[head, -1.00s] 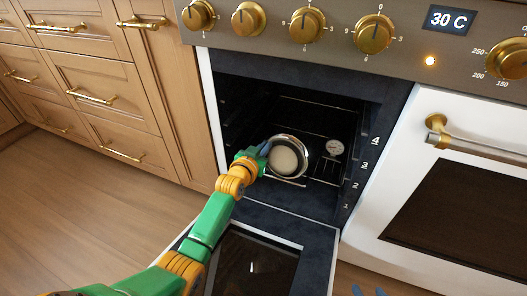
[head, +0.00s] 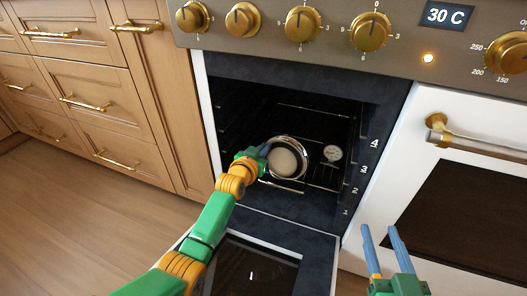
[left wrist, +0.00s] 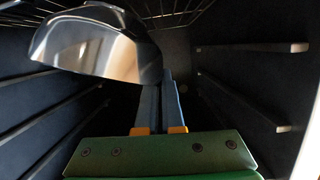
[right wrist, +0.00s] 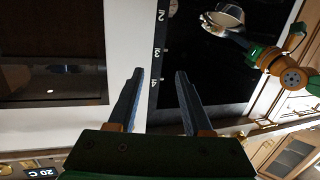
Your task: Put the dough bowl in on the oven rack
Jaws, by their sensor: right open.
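The shiny metal dough bowl (head: 303,165) with pale dough (head: 283,162) is inside the open oven, over the oven rack (head: 322,187). I cannot tell whether its base touches the rack. My left gripper (head: 263,152) reaches in and is shut on the bowl's left rim.
A round dial thermometer (head: 332,153) stands right of the bowl. The lowered oven door (head: 318,262) lies below my left arm. Side rails line the cavity. A white oven door with a brass handle (head: 480,147) is at the right, wooden drawers (head: 90,80) at the left.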

